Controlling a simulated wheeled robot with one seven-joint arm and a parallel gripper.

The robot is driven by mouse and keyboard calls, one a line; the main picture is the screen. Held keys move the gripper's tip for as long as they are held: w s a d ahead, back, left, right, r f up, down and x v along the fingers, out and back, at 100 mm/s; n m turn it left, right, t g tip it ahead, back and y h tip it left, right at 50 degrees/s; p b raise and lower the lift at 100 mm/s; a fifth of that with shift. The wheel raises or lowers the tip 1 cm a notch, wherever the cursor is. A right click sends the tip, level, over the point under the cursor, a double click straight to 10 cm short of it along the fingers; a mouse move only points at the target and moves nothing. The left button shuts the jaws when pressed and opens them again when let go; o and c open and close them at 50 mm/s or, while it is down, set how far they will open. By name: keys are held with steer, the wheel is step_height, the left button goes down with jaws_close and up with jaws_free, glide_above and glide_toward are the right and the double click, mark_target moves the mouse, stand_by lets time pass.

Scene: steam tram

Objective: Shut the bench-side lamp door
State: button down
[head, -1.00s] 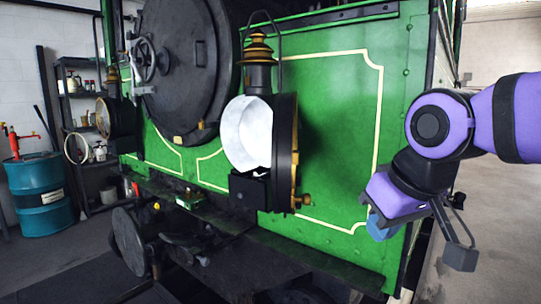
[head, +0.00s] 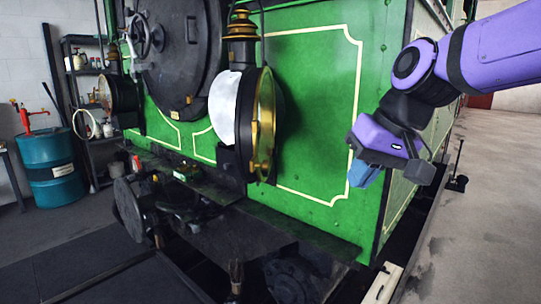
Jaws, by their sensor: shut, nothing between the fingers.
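The nearer lamp (head: 246,28) stands on the front of the green tram, with a brass-topped chimney and a white round interior (head: 222,108). Its brass-rimmed door (head: 263,125) stands open on the lamp's right side, at an angle to the white interior. A second lamp (head: 118,95) is farther left, dark and partly in shadow; its door state is unclear. I cannot tell from the picture which lamp is bench-side. My gripper (head: 364,174) is shut and empty, to the right of the nearer lamp's door and apart from it, in front of the green panel's right edge.
A black smokebox door (head: 183,55) with a handwheel is between the lamps. A dark running plate (head: 225,235) juts out below. A teal drum (head: 52,178) and shelving (head: 84,60) are at left. Open floor (head: 485,200) lies at right.

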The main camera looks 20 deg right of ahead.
steer(key=w+d+r+m+y, duration=0.25)
steer(key=w+m+y, duration=0.2)
steer(key=w, duration=1.15)
glide_toward(261, 174)
step_height(261, 174, down, 3)
steer(key=a, duration=0.2)
steer(key=shift+w+a+f+n+y, duration=0.15)
steer(key=shift+w+a+n+y, duration=0.15)
steer(key=shift+w+n+y, duration=0.1)
steer(key=shift+w+a, duration=0.4)
steer(key=shift+a, duration=0.3)
